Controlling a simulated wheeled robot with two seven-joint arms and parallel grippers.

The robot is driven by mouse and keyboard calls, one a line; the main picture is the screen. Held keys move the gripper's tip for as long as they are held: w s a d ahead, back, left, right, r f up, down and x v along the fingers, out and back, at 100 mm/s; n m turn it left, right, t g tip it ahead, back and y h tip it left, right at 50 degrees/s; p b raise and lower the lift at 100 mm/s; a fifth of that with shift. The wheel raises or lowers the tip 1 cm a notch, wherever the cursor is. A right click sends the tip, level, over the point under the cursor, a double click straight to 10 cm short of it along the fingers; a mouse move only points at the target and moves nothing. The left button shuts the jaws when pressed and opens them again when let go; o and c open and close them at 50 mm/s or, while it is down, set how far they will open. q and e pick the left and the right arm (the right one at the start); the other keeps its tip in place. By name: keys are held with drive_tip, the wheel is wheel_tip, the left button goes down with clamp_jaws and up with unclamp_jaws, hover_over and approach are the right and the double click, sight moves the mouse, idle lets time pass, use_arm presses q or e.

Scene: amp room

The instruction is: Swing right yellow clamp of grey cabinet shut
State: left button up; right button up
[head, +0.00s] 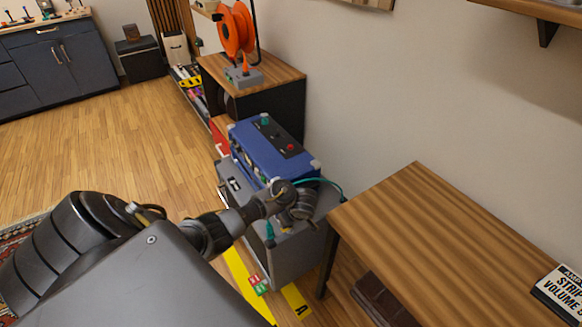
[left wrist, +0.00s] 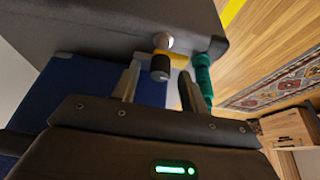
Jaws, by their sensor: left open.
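The grey cabinet (head: 298,252) stands against the wall with a blue box-shaped unit (head: 262,150) on top. My left gripper (head: 296,203) reaches over the cabinet's near top edge in the head view, hiding part of it. In the left wrist view the yellow clamp (left wrist: 176,60) shows on the grey cabinet (left wrist: 110,25), beside a dark round knob (left wrist: 160,67). The open left gripper (left wrist: 158,88) has its fingers to either side of the knob and clamp; contact cannot be told. The clamp is not distinguishable in the head view. My right gripper is out of view.
A teal handle-like piece (left wrist: 203,78) sits close beside the right finger in the left wrist view. A wooden table (head: 445,235) stands right of the cabinet, and a wooden-topped stand (head: 270,75) with an orange reel (head: 236,28) is behind. Open floor (head: 110,140) lies left.

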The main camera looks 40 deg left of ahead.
use_arm(q)
drive_tip(key=shift+f, duration=0.1)
clamp_jaws()
idle(0.3)
drive_tip(key=shift+m, duration=0.3)
drive_tip(key=m+t+p, duration=0.1)
drive_tip(key=m, duration=0.1)
drive_tip(key=shift+s+a+m+h+p, duration=0.1)
drive_tip(key=shift+s+m+h+p, duration=0.05)
drive_tip(key=shift+m+h+p, duration=0.2)
drive_tip(key=m+t+p, duration=0.1)
drive_tip(key=m, duration=0.1)
drive_tip(key=shift+s+m+h, duration=0.1)
drive_tip(key=shift+m+h, duration=0.15)
drive_tip(key=shift+m, duration=0.1)
drive_tip(key=m+t+h+p, duration=0.1)
drive_tip(key=m+p, duration=0.1)
drive_tip(key=m, duration=0.2)
drive_tip(key=shift+a+m+p, duration=0.1)
drive_tip(key=shift+m+p, duration=0.2)
drive_tip(key=shift+p, duration=0.1)
drive_tip(key=shift+m+h+p, duration=0.3)
drive_tip(key=shift+m+h, duration=0.2)
drive_tip(key=shift+m, duration=0.1)
drive_tip(key=shift+f, duration=0.1)
